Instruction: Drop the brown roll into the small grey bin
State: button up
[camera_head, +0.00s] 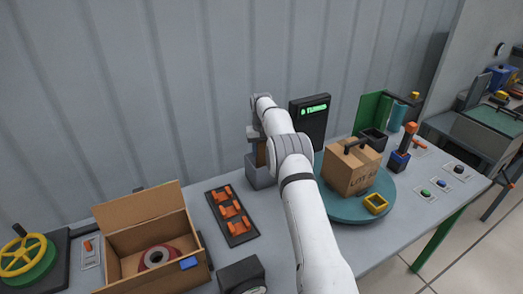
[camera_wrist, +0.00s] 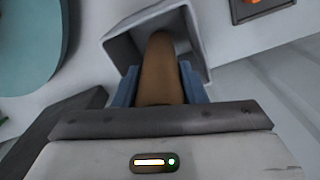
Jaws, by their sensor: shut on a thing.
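The brown roll (camera_wrist: 160,75) is held between the two blue fingers of my gripper (camera_wrist: 158,90) in the wrist view. Its far end overlaps the open mouth of the small grey bin (camera_wrist: 122,52). In the head view the bin (camera_head: 261,175) stands on the table near the back wall, below my gripper (camera_head: 257,145). A strip of brown roll (camera_head: 261,154) shows at the bin's mouth. Whether its lower end is inside the bin or just above it, I cannot tell. My arm hides part of the bin's surroundings.
A round teal turntable (camera_head: 350,212) with a cardboard box (camera_head: 350,172) on it is right of the bin. A dark tray with orange parts (camera_head: 232,216) lies to the left. A black display (camera_head: 309,120) stands behind. An open carton (camera_head: 130,238) is at the front left.

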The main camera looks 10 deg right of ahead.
jog(key=shift+f, duration=0.15)
jog(key=shift+f, duration=0.5)
jog(key=o, duration=1)
